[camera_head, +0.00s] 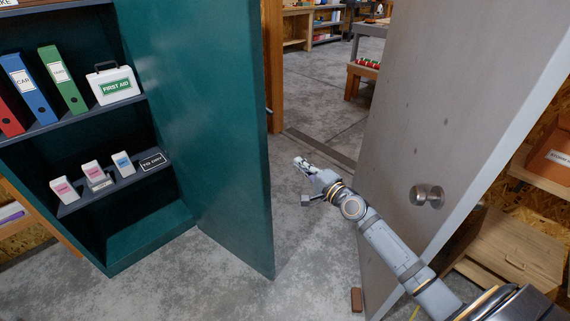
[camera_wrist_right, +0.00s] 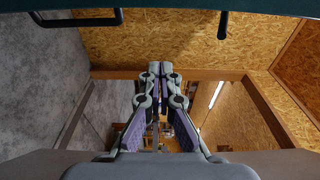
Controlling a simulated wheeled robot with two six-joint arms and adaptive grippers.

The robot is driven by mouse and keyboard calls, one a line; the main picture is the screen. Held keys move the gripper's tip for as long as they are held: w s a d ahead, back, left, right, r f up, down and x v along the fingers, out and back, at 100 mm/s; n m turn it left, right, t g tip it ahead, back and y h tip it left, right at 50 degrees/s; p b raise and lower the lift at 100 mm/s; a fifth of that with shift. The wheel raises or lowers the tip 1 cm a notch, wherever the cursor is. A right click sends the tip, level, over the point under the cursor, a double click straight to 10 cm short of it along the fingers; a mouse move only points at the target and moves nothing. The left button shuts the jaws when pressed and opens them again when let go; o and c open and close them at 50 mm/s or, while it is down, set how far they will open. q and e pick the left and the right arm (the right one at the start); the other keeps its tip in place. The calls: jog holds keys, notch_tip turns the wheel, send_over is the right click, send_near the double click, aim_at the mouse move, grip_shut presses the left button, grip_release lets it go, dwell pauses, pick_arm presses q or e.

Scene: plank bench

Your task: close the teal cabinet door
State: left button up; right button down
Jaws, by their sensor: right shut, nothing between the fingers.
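The teal cabinet (camera_head: 150,235) stands at the left with its front open. Its teal door (camera_head: 225,130) stands wide open on the cabinet's right side, its free edge toward the middle of the picture. My right gripper (camera_head: 301,161) is just right of that edge, apart from it in the picture, over the floor. Its fingers are shut and empty, and they also show together in the right wrist view (camera_wrist_right: 160,70). A dark teal strip (camera_wrist_right: 180,8) with a black handle (camera_wrist_right: 75,18) crosses the top of that view. My left gripper is not in view.
A grey door (camera_head: 430,120) with a round knob (camera_head: 427,196) stands open close to my right arm. Binders, a first aid box (camera_head: 113,84) and small boxes sit on the cabinet shelves. A brown block (camera_head: 356,299) lies on the floor by the grey door. Concrete floor (camera_head: 310,240) is clear between the doors.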

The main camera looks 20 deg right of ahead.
jog(key=w+a+p, duration=0.1)
jog(key=w+a, duration=0.4)
jog(key=w, duration=0.2)
jog(key=shift+a+p, duration=0.3)
jog(key=shift+a, duration=0.05)
